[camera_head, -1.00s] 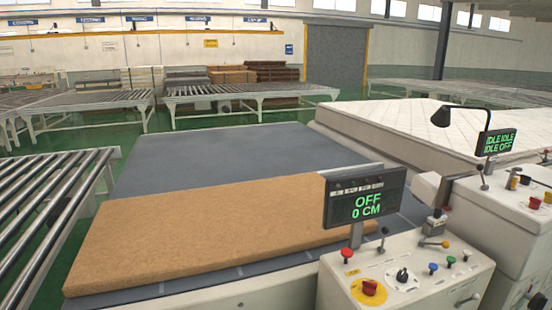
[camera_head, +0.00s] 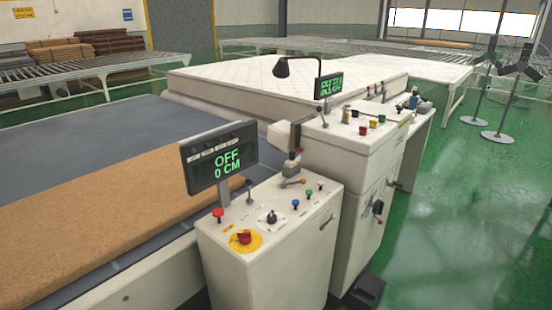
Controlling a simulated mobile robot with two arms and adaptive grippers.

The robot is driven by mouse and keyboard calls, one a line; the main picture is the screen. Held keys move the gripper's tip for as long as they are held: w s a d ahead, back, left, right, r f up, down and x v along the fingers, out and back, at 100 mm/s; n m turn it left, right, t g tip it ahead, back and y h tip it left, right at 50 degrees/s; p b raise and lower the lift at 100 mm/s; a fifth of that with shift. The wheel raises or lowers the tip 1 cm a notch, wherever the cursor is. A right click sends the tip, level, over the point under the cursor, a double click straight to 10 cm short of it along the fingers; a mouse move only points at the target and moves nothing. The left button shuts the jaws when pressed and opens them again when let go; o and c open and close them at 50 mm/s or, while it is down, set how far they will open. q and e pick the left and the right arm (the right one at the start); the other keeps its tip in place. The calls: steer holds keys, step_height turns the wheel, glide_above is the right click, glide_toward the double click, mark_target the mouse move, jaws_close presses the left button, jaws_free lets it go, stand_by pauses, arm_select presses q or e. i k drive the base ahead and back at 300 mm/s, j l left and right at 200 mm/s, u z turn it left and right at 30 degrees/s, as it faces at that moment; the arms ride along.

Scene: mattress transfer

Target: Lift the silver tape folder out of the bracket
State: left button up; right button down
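I cannot make out the silver tape folder or its bracket for certain. A small dark and grey fitting (camera_head: 377,207) sticks out from the right side of the rear white machine cabinet (camera_head: 335,155); it is too small to identify. Several small parts (camera_head: 413,102) lie at the far end of the cabinet's top, also too small to name. Neither of my grippers shows in the head view.
A front control cabinet (camera_head: 270,265) carries a display (camera_head: 219,157) reading OFF, 0 CM. A brown pad (camera_head: 90,225) lies on the grey table (camera_head: 60,140) at left. A white mattress (camera_head: 235,85) lies behind. Stands (camera_head: 495,134) are at right. Green floor (camera_head: 460,230) is clear there.

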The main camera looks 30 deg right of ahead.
mark_target(291, 163)
steer(key=i+l, duration=0.15)
steer(key=l, duration=0.3)
steer(key=i+l+u, duration=0.1)
steer(key=l, duration=0.35)
steer(key=i+l, duration=0.15)
steer(key=l, duration=0.3)
steer(key=i+l, duration=0.1)
steer(key=l, duration=0.35)
steer(key=u, duration=0.05)
